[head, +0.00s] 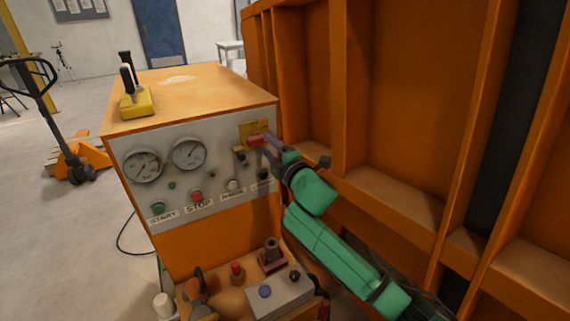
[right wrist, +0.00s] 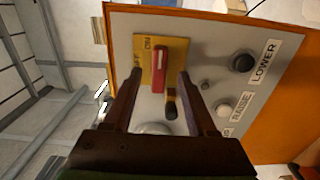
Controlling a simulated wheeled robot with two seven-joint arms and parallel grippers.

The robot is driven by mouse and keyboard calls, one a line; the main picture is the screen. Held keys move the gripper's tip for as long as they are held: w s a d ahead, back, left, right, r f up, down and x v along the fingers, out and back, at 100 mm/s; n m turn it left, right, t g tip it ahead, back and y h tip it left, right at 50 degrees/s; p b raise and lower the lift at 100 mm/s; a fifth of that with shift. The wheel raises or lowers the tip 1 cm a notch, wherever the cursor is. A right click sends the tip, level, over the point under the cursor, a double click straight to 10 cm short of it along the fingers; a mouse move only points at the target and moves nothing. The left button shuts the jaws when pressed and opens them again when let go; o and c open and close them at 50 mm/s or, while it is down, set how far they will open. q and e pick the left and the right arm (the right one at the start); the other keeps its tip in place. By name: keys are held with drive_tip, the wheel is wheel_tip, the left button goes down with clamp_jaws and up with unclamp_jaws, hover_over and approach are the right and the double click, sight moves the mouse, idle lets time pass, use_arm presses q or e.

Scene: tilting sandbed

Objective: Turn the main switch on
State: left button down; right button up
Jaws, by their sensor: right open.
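The main switch is a red handle (right wrist: 158,72) on a yellow plate (right wrist: 147,62) with small lettering, partly readable as ON. In the head view the red handle (head: 256,140) lies roughly level at the upper right of the grey panel, its plate (head: 247,128) showing above. My right gripper (right wrist: 157,82) is open, with one finger on each side of the handle in the wrist view and a gap to both. In the head view the right gripper (head: 268,145) is at the handle's right end; contact cannot be told. My left gripper is not in view.
A small black-and-brass lever (right wrist: 171,104) sits close to the switch, near one finger. The panel (head: 215,160) also bears two gauges, START and STOP buttons (head: 197,196) and RAISE and LOWER buttons. An orange ribbed wall (head: 390,110) stands close on the right of my right arm.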

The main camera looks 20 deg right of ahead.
drive_tip(key=s+d+b, duration=0.2)
drive_tip(key=s, duration=0.8)
drive_tip(key=shift+s, duration=0.4)
drive_tip(key=shift+d, duration=0.1)
